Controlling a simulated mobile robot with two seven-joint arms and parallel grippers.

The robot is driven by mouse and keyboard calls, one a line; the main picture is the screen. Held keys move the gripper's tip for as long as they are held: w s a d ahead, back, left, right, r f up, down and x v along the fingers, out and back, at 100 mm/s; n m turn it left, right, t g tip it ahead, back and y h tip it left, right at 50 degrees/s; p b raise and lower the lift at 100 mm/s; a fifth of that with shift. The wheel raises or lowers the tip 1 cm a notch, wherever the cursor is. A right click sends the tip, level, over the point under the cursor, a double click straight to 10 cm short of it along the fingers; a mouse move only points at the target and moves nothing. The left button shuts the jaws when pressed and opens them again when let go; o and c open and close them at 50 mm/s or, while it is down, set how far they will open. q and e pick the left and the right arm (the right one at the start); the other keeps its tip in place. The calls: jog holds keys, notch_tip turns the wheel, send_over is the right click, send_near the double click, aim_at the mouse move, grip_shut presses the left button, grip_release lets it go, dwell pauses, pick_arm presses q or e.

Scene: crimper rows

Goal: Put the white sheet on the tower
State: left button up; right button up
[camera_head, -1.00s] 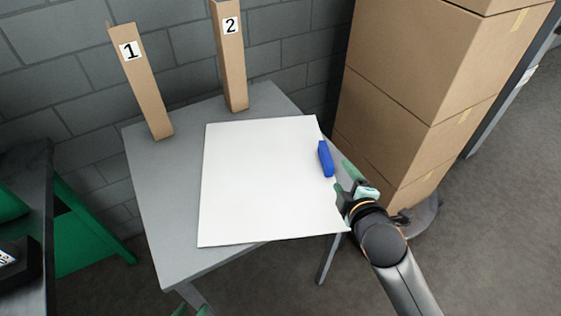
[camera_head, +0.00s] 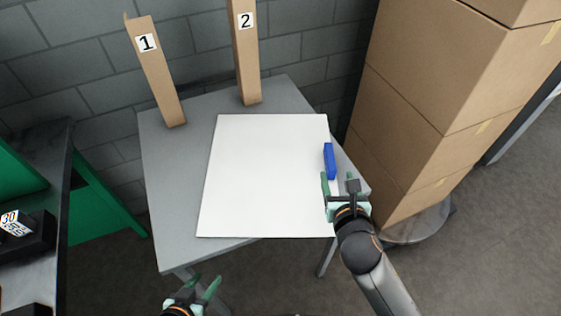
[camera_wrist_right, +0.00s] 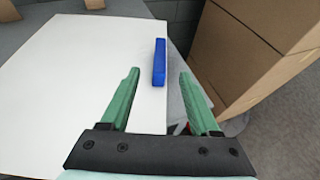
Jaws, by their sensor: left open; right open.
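The white sheet (camera_head: 262,180) lies flat on the grey table, its near edge reaching past the table's front edge. A blue block (camera_head: 329,160) sits at the sheet's right edge; it also shows in the right wrist view (camera_wrist_right: 159,62). Two tall cardboard towers stand at the table's back: tower 1 (camera_head: 161,85) at left and tower 2 (camera_head: 247,65) to its right. My right gripper (camera_head: 338,178) is open and empty at the sheet's right edge, just short of the blue block, which appears between and beyond its fingers. My left gripper (camera_head: 203,287) is open and empty in front of the table.
The grey table (camera_head: 167,215) stands against a block wall. Stacked cardboard boxes (camera_head: 425,110) rise close to the table's right side. A dark bench (camera_head: 45,215) with green parts is at the left. Table surface is bare left of the sheet.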

aim_at(331, 160)
jog(key=x, duration=0.7)
jog(key=shift+w+a+f, duration=0.1)
jog(key=shift+w+f, duration=0.05)
jog(key=shift+w, duration=0.1)
jog(key=b+x, duration=0.3)
jog(key=x, duration=0.1)
jog(key=shift+s+f, duration=0.1)
jog(key=shift+f, duration=0.1)
jog(key=shift+w+b, duration=0.4)
jog(key=shift+b, duration=0.1)
grip_shut()
jog(key=shift+r, duration=0.1)
